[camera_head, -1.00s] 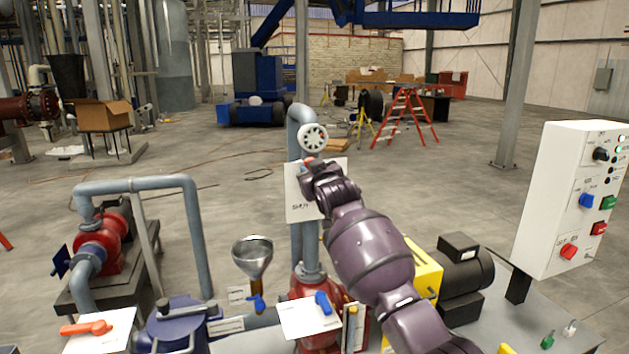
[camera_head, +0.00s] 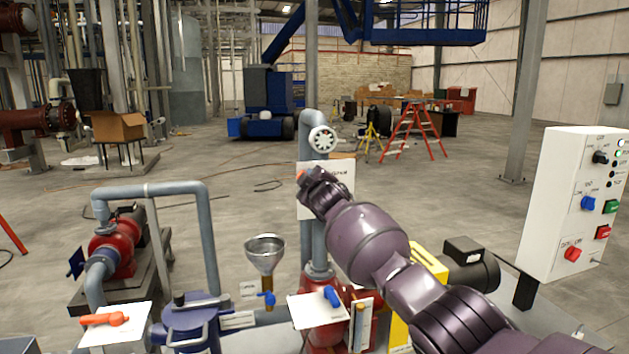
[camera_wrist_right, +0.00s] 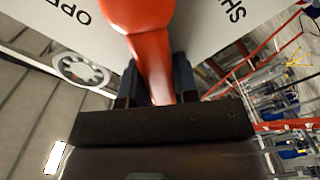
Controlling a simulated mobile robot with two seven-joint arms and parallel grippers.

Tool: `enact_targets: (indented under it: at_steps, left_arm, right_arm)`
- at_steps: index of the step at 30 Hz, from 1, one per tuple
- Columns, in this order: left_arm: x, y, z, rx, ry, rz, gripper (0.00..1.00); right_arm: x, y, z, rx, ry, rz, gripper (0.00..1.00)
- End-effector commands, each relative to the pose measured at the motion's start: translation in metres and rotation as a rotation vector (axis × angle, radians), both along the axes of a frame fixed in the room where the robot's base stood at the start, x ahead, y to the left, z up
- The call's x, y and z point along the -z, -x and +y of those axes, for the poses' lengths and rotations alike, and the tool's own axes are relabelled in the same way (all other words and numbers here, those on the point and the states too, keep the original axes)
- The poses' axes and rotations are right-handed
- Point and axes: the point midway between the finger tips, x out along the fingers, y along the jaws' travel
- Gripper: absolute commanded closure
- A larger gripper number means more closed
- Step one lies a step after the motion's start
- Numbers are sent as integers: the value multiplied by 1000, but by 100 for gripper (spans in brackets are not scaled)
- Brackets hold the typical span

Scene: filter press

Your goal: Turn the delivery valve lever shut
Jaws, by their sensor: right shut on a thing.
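The delivery valve lever (camera_wrist_right: 150,45) is orange-red and shows in the right wrist view, running down between the two fingers. In the head view only a small red bit of the lever (camera_head: 301,176) shows at the gripper's tip. My right gripper (camera_wrist_right: 155,88) is shut on the lever. In the head view my right gripper (camera_head: 307,183) is at the left part of the white valve plate (camera_head: 342,198) and hides much of it. Lettering for open and, partly cut off, shut shows on the plate (camera_wrist_right: 218,30) on either side of the lever. My left gripper is not in view.
A round gauge (camera_head: 322,138) sits on the grey pipe just above the plate. A metal funnel (camera_head: 265,252), another white plate with a blue lever (camera_head: 331,296) and an orange lever (camera_head: 106,319) are lower down. A control box (camera_head: 575,205) stands at the right.

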Motion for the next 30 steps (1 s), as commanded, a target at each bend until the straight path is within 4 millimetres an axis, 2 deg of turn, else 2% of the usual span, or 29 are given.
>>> enact_targets:
  at_steps: [15,30]
  left_arm:
    - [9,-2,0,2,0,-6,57]
    - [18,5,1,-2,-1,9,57]
  right_arm:
    - [26,3,10,0,428,-142,100]
    - [36,4,11,1,602,-199,100]
